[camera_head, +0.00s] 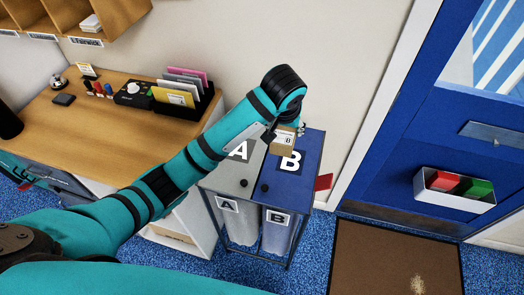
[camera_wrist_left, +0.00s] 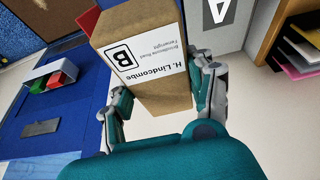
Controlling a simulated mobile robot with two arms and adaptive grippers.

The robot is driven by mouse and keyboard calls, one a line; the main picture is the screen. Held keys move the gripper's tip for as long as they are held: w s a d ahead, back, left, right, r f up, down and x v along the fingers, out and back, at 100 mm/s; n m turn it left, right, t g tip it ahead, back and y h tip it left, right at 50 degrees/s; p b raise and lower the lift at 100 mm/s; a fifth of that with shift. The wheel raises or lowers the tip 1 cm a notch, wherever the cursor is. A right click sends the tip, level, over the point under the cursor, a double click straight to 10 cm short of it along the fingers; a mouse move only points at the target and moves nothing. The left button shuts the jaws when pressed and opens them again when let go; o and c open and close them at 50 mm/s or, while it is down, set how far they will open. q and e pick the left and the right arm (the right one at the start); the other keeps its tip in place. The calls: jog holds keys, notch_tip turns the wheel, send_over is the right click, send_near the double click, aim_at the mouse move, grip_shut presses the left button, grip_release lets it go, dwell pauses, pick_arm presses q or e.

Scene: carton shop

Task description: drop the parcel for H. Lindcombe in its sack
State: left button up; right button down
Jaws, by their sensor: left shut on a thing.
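My left gripper (camera_head: 288,128) is shut on a small brown carton parcel (camera_head: 281,145). In the left wrist view the parcel (camera_wrist_left: 140,55) sits between the two fingers (camera_wrist_left: 165,95), its white label reading H. Lindcombe and a boxed B. In the head view the parcel is over the back of the sack stand, near the blue lid (camera_head: 296,180) marked B. The grey lid (camera_head: 226,178) marked A is beside it; both lids look shut. Below hang a pale sack A (camera_head: 240,230) and a pale sack B (camera_head: 277,238). My right gripper is out of view.
A wooden desk (camera_head: 95,125) at left holds a card rack (camera_head: 200,104), a black device (camera_head: 133,94) and a bell (camera_head: 59,82). A red flag (camera_head: 323,182) sticks out right of the stand. A blue door (camera_head: 440,135) and brown mat (camera_head: 385,265) are at right.

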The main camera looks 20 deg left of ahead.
pick_arm(q)
jog(key=shift+w+d+r, duration=0.2)
jog(key=shift+w+r, duration=0.1)
jog(key=shift+r, duration=0.2)
jog(key=shift+w+d+r, duration=0.15)
jog(key=shift+w+r, duration=0.15)
jog(key=shift+r, duration=0.2)
jog(key=shift+w+f, duration=0.5)
jog(key=shift+w, duration=0.3)
jog(key=shift+w+f, duration=0.45)
jog(key=shift+w, duration=0.4)
jog(key=shift+w+f, duration=0.5)
jog(key=shift+w, duration=0.3)
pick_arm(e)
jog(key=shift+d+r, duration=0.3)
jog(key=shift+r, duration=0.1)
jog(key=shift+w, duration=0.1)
